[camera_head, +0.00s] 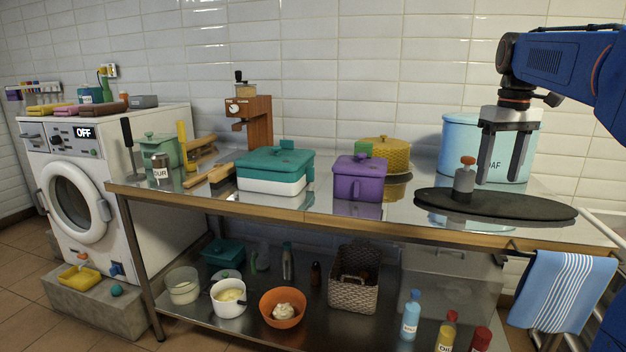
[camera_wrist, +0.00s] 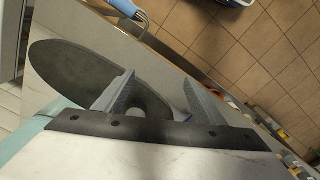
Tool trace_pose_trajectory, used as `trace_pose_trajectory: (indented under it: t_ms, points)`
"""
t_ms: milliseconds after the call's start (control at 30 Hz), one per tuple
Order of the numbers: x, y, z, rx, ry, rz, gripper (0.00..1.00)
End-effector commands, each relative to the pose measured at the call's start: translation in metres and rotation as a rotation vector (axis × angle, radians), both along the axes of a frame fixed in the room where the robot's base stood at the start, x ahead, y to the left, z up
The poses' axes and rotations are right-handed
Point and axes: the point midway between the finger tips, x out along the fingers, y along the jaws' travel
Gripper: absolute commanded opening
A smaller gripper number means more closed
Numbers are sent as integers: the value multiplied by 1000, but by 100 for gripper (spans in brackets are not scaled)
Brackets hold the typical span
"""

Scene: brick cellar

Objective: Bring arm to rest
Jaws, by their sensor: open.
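My blue arm reaches in from the upper right in the head view. My gripper (camera_head: 503,180) points down above the right part of the metal table (camera_head: 320,206). Its two grey fingers are apart with nothing between them. A dark oval board (camera_head: 535,207) lies on the table below the fingers. A grey piece with an orange knob (camera_head: 464,182) stands on the board's left part, to the left of the fingers. In the wrist view the open fingers (camera_wrist: 165,95) show over the dark board (camera_wrist: 75,75).
A light blue bin (camera_head: 455,145) stands close behind my gripper. A purple box (camera_head: 361,178), a teal box (camera_head: 272,172) and a wooden grinder (camera_head: 257,125) stand farther left. A striped blue towel (camera_head: 562,290) hangs at the front right. Bowls and bottles fill the lower shelf.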

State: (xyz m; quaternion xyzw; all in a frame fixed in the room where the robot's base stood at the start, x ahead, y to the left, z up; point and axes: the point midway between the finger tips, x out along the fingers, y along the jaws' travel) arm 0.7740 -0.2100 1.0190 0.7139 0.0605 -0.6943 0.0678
Motion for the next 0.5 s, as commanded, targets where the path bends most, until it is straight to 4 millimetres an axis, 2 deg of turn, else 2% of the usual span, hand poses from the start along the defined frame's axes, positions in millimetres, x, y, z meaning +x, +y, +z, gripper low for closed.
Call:
trace_pose_trajectory:
  t_ms: [267,367,500]
  points:
    - [-30,24,-14,-9,-39,-18,64]
    - [-47,36,-22,-11,-62,-27,64]
    - [-79,57,-43,-15,-106,-46,64]
